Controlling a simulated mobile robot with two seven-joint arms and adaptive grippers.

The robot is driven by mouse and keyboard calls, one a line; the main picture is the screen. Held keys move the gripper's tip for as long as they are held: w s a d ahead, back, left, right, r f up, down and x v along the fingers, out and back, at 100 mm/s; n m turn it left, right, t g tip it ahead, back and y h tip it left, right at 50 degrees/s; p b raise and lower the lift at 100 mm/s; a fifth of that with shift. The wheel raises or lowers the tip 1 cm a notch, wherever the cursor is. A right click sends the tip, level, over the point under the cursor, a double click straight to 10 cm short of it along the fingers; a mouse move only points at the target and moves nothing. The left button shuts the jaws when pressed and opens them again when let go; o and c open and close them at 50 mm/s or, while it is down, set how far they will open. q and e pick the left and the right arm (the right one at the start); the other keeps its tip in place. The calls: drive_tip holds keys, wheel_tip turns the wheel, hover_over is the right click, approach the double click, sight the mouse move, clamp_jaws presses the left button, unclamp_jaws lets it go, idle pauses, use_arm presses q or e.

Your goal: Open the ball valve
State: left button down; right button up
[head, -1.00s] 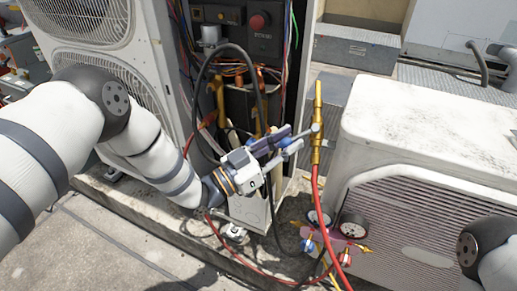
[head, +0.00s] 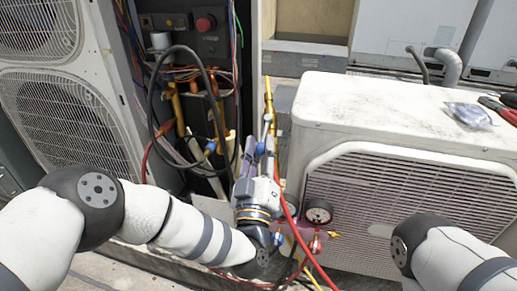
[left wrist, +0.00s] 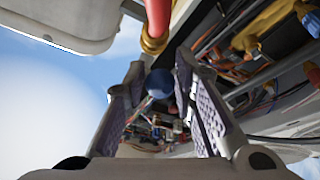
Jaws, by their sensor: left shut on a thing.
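The ball valve appears to be the slim brass fitting (head: 269,97) at the top of a red hose (head: 292,222), in front of the open cabinet. In the left wrist view its brass end (left wrist: 153,44) shows beyond the fingers. My left gripper (head: 262,150) is upright at the fitting and covers its lower part. In the left wrist view my left gripper (left wrist: 160,92) has a dark blue round handle end (left wrist: 160,83) between its fingers and is shut on it. The lever's angle is hidden. My right gripper is out of view; only my right arm shows.
The open cabinet (head: 128,95) with wires and pipes stands behind and left of the gripper. A white condenser (head: 400,115) stands close on the right, with a plastic bag (head: 468,114) and red-handled pliers (head: 498,110) on top. Gauges (head: 318,211) hang below the gripper.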

use_arm(q)
drive_tip(key=shift+r+n+y, duration=0.2)
drive_tip(key=shift+n+y, duration=0.5)
drive_tip(key=shift+y, duration=0.1)
drive_tip(key=c, duration=1.3)
unclamp_jaws()
drive_tip(key=shift+w, duration=0.1)
drive_tip(key=shift+f, duration=0.1)
drive_tip(key=shift+d, duration=0.1)
drive_tip(key=shift+s+f, duration=0.2)
drive_tip(key=shift+s, duration=0.2)
drive_tip(key=v, duration=1.1)
drive_tip(key=shift+s, duration=0.1)
